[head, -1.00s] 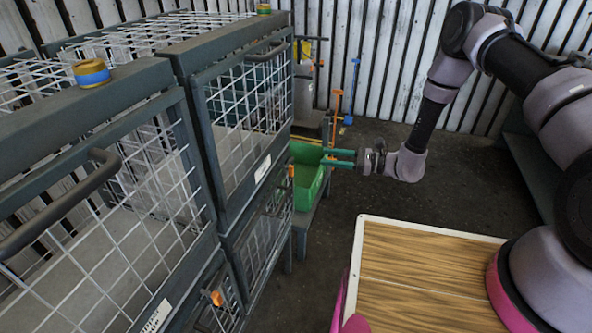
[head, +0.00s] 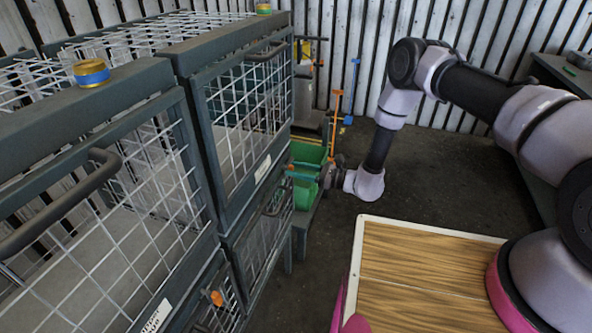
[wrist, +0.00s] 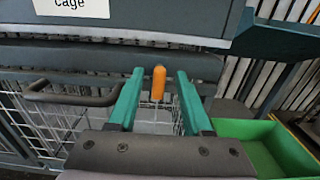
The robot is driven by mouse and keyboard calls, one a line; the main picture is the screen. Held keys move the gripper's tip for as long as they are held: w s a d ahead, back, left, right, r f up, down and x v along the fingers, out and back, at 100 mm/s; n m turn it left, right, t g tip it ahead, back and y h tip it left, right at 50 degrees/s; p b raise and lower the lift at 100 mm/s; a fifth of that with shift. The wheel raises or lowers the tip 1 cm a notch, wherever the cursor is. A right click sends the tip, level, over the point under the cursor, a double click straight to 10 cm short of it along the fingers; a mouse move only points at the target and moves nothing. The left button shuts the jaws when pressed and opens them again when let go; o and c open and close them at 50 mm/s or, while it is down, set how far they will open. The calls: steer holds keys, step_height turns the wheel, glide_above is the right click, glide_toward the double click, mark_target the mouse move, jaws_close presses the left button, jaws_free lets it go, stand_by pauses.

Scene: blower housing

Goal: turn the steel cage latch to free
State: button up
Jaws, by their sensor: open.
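An orange latch handle (wrist: 158,83) stands upright on the cage front in the wrist view, below a white label (wrist: 72,6) on which the word "Cage" shows. My gripper (wrist: 160,75) is open, with one green finger on each side of the handle and a gap showing on both sides. In the head view my gripper (head: 302,174) is at the right end of the cage row, close to the cage front, and largely covers that latch. The rest of the label and the latch's base cannot be made out.
A dark bar handle (wrist: 70,95) sits left of the fingers. A green bin (wrist: 287,145) is close on the right. Another orange latch (head: 217,298) is on a nearer lower cage. A wood-topped surface (head: 420,270) lies in front; the floor between is clear.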

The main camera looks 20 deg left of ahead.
steer(key=shift+a, duration=0.3)
jaws_close()
steer(key=shift+m, duration=0.3)
steer(key=m, duration=1.7)
steer(key=shift+w+f, duration=0.2)
steer(key=shift+d+m, duration=0.1)
steer(key=shift+m, duration=0.2)
